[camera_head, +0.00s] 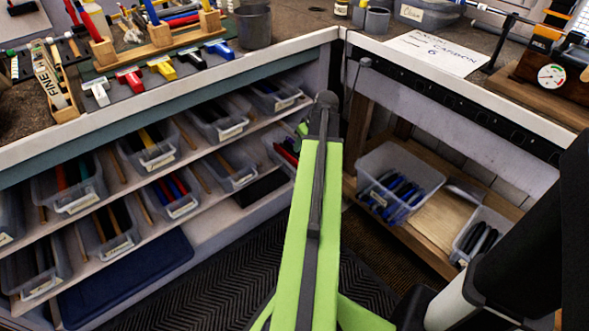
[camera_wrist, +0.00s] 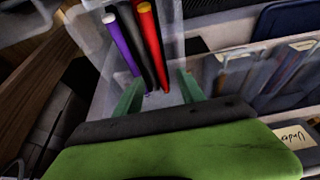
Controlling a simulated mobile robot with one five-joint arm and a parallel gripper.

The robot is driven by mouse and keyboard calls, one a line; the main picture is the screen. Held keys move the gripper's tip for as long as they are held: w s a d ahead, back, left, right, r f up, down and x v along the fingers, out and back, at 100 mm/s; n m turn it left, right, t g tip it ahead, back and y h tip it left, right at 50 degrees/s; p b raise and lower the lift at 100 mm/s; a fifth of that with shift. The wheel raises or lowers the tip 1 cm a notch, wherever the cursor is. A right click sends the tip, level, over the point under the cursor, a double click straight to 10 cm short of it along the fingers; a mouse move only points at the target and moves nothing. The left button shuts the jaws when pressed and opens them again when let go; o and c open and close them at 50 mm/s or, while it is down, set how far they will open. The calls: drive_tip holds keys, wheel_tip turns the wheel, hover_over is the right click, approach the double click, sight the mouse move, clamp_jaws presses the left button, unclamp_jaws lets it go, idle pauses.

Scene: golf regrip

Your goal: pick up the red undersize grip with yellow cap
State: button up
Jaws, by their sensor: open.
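The red grip with a yellow cap (camera_wrist: 153,48) lies in a clear plastic bin (camera_wrist: 103,82) in the wrist view, its yellow cap end towards the top. A black grip (camera_wrist: 131,42) and a purple grip with a white cap (camera_wrist: 121,45) lie to its left. My gripper (camera_wrist: 160,80) is open, with its two green fingers apart on either side of the lower ends of the grips. Whether the fingers touch anything cannot be told. In the head view, red shows in a bin (camera_head: 287,153) beside my arm's end; my arm hides most of my gripper there.
Shelves with several clear bins (camera_head: 75,187) stand under the left bench. A lower right shelf holds a bin of blue grips (camera_head: 398,190). The bench top (camera_head: 300,22) has tools and a dark cup (camera_head: 254,26). A bin label reading "Unde…" (camera_wrist: 292,139) shows at the right.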

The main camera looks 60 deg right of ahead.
sight(296, 161)
drive_tip(key=b+x, duration=0.5)
drive_tip(key=x, duration=0.1)
drive_tip(key=b+x, duration=0.6)
drive_tip(key=x, duration=0.1)
drive_tip(key=shift+s+d+f, duration=0.15)
drive_tip(key=shift+d+f, duration=0.1)
drive_tip(key=shift+f, duration=0.1)
drive_tip(key=shift+r, duration=0.2)
clamp_jaws()
